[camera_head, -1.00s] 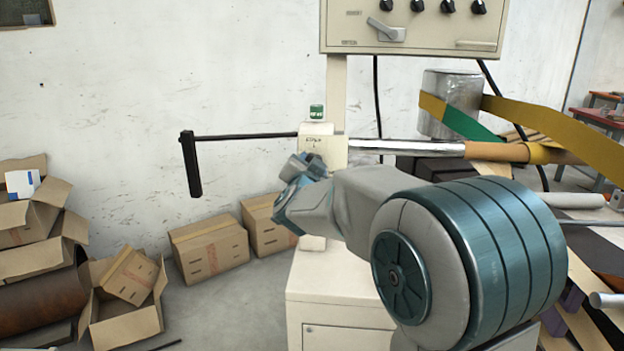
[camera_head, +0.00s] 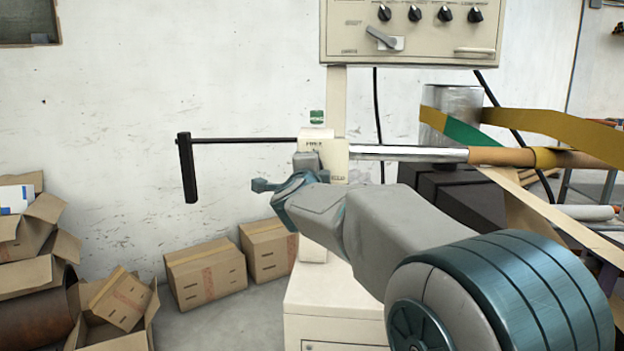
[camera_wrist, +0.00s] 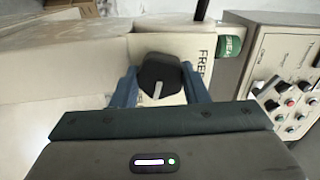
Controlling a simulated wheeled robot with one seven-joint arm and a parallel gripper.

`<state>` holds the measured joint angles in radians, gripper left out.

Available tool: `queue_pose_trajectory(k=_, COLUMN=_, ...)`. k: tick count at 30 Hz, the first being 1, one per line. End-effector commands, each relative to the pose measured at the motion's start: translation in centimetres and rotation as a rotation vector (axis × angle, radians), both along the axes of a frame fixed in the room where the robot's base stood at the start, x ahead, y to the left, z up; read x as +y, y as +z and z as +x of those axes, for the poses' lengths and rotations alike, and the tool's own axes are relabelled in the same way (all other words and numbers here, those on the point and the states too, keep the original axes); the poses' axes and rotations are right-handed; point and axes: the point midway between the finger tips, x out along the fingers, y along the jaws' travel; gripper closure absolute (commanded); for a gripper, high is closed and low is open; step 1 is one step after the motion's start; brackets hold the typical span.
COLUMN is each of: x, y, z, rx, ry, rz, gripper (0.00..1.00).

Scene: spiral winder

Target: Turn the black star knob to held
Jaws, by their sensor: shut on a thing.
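The black star knob shows in the wrist view (camera_wrist: 161,76), on the cream face of the winder head. A white pointer line on it points down toward my gripper's palm. My gripper (camera_wrist: 158,84) has its two blue fingers on either side of the knob and is shut on it. The word FREE is printed right of the knob. Other lettering below the knob is mostly hidden by the fingers. In the head view my gripper (camera_head: 290,188) is at the front of the winder head (camera_head: 336,165), and the knob is hard to make out there.
A green cap (camera_head: 317,117) sits on top of the winder head. A black-handled crank (camera_head: 188,168) sticks out left. A control panel (camera_head: 410,30) hangs above. A shaft (camera_head: 408,153) with brown tape runs right. Cardboard boxes (camera_head: 205,268) stand on the floor.

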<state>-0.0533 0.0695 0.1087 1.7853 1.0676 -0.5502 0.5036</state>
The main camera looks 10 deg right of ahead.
Motion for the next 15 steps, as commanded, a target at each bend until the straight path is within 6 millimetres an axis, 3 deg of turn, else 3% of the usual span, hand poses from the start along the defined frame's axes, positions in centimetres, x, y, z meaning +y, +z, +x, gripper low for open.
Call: queue_pose_trajectory(k=15, x=0.06, y=-0.15, z=0.01, rx=-0.067, ry=0.001, rz=0.213, gripper=0.82)
